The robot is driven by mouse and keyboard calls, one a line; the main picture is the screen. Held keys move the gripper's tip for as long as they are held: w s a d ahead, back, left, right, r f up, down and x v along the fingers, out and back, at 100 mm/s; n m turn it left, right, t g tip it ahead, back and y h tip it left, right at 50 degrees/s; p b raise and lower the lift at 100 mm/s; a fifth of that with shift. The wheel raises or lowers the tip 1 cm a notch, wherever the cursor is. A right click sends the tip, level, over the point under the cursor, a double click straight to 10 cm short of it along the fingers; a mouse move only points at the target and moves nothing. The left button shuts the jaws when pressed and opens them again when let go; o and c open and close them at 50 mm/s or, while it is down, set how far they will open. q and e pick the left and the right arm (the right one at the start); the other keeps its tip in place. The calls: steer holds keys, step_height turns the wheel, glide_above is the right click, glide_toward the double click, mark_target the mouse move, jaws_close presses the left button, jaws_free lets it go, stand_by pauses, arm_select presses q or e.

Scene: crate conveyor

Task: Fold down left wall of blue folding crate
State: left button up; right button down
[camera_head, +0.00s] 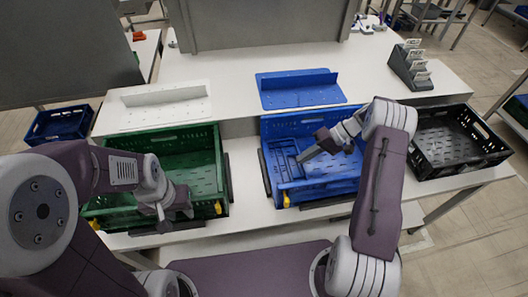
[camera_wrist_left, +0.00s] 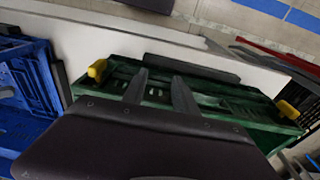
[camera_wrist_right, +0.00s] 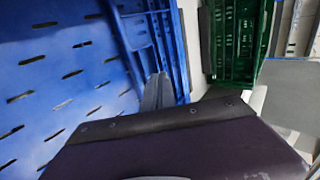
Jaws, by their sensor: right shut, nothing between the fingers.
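The blue folding crate (camera_head: 335,188) stands on the white table, right of the green crate. Its back wall is upright. Its left wall (camera_head: 282,163) appears to tilt inward over the crate's left side. My right gripper (camera_head: 303,157) reaches down into the crate from the right, shut and empty, its fingertips at the left wall. In the right wrist view its closed fingers (camera_wrist_right: 158,92) are close against blue slatted panelling (camera_wrist_right: 150,40); contact is hard to tell. My left gripper (camera_head: 172,212) is at the front of the green crate; its fingers (camera_wrist_left: 160,90) are apart and empty.
The green crate (camera_head: 208,137) has yellow latches at its front corners. A black crate (camera_head: 470,155) stands at the right. A flat blue folded piece (camera_head: 300,98) and a white one (camera_head: 165,118) lie behind. A grey holder (camera_head: 410,75) stands at the back right.

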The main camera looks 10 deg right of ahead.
steer(key=shift+f, duration=0.55)
steer(key=shift+d+f+b, duration=0.5)
steer(key=shift+d+b, duration=0.05)
steer(key=shift+d, duration=0.2)
steer(key=shift+f, duration=0.1)
steer(key=shift+s+a, duration=0.15)
steer(key=shift+s, duration=0.05)
arm_select(q)
steer(key=shift+s+d+f, duration=0.1)
steer(key=shift+d+f, duration=0.15)
steer(key=shift+f, duration=0.25)
steer(key=shift+d+f, duration=0.2)
steer(key=shift+f, duration=0.25)
arm_select(e)
steer(key=shift+f, duration=0.1)
